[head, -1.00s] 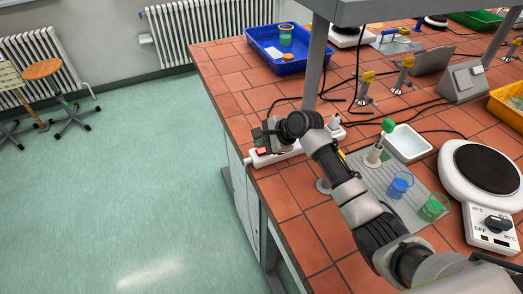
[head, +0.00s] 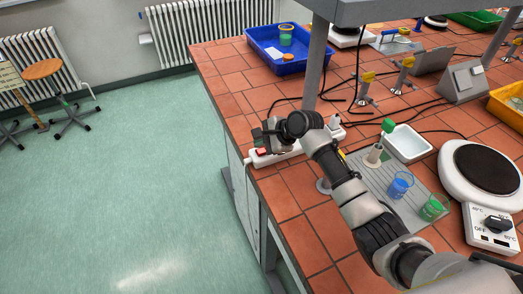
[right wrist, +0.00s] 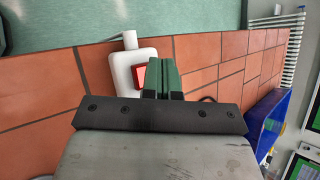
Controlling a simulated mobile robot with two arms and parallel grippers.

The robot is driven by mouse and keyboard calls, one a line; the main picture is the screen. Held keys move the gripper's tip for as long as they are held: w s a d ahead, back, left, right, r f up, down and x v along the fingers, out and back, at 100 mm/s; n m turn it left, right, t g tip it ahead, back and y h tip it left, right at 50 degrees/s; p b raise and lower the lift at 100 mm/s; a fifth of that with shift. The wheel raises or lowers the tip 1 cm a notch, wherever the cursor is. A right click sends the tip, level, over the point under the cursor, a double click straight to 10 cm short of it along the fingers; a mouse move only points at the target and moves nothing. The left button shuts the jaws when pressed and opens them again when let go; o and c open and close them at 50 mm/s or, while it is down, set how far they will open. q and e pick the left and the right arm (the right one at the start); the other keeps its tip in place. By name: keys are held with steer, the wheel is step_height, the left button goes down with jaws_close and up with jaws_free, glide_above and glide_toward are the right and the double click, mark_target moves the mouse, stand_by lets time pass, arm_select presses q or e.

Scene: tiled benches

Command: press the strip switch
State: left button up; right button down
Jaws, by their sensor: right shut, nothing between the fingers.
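The white power strip (head: 287,156) lies along the left edge of the tiled bench. Its red strip switch (head: 261,151) is at the end nearest the bench edge. In the right wrist view the red switch (right wrist: 139,75) sits on the white strip (right wrist: 121,73), just left of the fingers. My right gripper (head: 265,138) is over the strip at the switch end. Its green fingers (right wrist: 168,78) are shut with nothing between them, beside the switch. Whether the fingertips touch the strip cannot be told. My left gripper is not in view.
A grey post (head: 316,70) stands behind the strip. A blue tray (head: 270,60) is at the back. A white dish (head: 408,143), blue beaker (head: 399,186), green beaker (head: 433,208) and hotplate (head: 459,205) are right of my arm. Black cables cross the tiles.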

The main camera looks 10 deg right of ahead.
mark_target(262, 152)
steer(key=shift+f, duration=0.1)
stand_by(0.5)
steer(key=shift+f+p, duration=0.15)
steer(key=shift+p, duration=0.15)
steer(key=shift+f, duration=0.15)
steer(key=shift+f, duration=0.45)
stand_by(0.6)
steer(key=shift+r+p, duration=0.85)
steer(key=shift+p, duration=0.4)
steer(key=shift+r, duration=0.1)
step_height(262, 152, up, 5)
steer(key=p, duration=0.6)
